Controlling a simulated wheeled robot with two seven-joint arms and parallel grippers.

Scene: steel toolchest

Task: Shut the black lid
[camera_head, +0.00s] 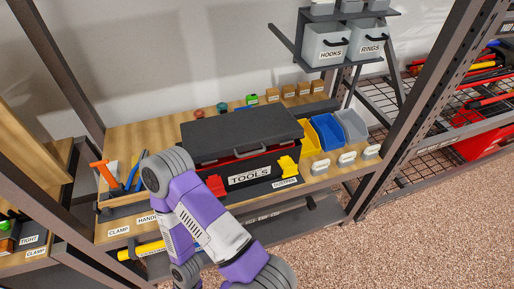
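The black lid (240,129) lies over the top of the toolchest labelled TOOLS (250,176) on the wooden bench. A grey handle (236,153) runs along its front edge. A red strip shows between the lid's front edge and the chest front, so the lid looks slightly raised there; I cannot tell the exact gap. A red latch (215,185) is on the chest's front left and a yellow latch (288,165) on its front right. One purple and white arm of mine crosses in front of the chest's left side and hides part of it. Neither gripper shows.
Blue (328,131), yellow and grey bins stand right of the chest. An orange-handled hammer (103,172) and other tools are at the left. Small wooden blocks line the back. A shelf with HOOKS (325,45) and RINGS bins is above right. Dark uprights frame the bench.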

